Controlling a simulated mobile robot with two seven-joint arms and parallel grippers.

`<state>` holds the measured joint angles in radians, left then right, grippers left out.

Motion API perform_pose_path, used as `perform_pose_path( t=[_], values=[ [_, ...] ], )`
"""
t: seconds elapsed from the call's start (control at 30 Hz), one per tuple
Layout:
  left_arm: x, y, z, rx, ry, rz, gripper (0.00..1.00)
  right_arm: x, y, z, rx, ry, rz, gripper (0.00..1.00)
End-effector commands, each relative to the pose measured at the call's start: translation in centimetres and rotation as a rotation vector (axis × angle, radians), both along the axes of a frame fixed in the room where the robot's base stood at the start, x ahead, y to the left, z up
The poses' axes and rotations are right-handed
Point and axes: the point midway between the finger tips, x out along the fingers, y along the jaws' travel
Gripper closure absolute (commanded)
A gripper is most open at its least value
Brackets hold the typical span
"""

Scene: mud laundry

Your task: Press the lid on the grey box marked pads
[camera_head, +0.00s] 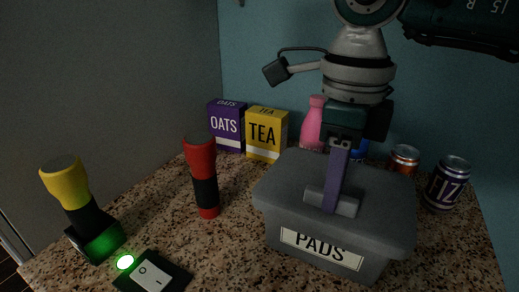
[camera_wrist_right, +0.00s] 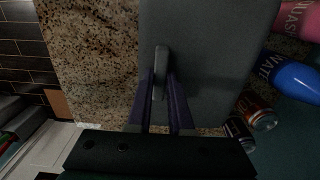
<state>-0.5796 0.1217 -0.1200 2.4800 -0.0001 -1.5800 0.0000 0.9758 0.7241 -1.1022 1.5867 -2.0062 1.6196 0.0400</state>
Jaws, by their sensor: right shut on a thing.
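The grey box (camera_head: 285,236) marked PADS stands on the speckled counter, its label facing me. Its grey lid (camera_head: 285,180) lies over the top, with a rim overhanging the walls and covering the upper edge of the label. I cannot tell whether the lid is fully seated. My right gripper (camera_head: 333,196) points down with purple fingers shut on the lid's raised handle (camera_head: 346,207). In the right wrist view the fingers (camera_wrist_right: 161,88) close around the handle (camera_wrist_right: 161,58), above the flat lid (camera_wrist_right: 215,65). My left gripper is not in view.
A red and black flashlight (camera_head: 204,180), a yellow and black one (camera_head: 80,205) and a switch plate with a green light (camera_head: 152,276) are left. OATS (camera_head: 227,125) and TEA (camera_head: 266,135) boxes, a pink bottle (camera_head: 312,125) and cans (camera_head: 447,184) stand behind and right.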

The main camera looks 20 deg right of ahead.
Motion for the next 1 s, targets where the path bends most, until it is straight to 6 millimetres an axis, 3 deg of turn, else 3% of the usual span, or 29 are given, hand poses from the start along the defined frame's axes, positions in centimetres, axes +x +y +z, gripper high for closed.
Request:
perform_pose_path(
  t=[0.47, 0.5, 0.7, 0.77, 0.93, 1.0],
  values=[
    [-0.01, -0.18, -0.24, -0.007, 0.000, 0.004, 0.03, 0.01, -0.01, -0.17, 0.000, 0.000, 0.000, 1.00],
    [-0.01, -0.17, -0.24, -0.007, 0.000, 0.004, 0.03, 0.01, -0.01, -0.17, 0.000, 0.000, 0.000, 0.76],
    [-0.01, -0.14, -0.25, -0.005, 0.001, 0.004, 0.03, 0.01, -0.01, -0.18, 0.000, 0.000, 0.000, 0.54],
    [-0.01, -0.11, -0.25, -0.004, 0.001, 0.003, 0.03, 0.00, -0.01, -0.18, 0.000, 0.000, 0.000, 0.47],
    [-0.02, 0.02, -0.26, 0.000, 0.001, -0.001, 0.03, -0.01, -0.01, -0.19, 0.000, 0.000, 0.000, 0.46],
    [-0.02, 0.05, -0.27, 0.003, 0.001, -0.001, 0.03, -0.01, -0.01, -0.21, -0.001, 0.001, 0.000, 0.40]
  ],
)
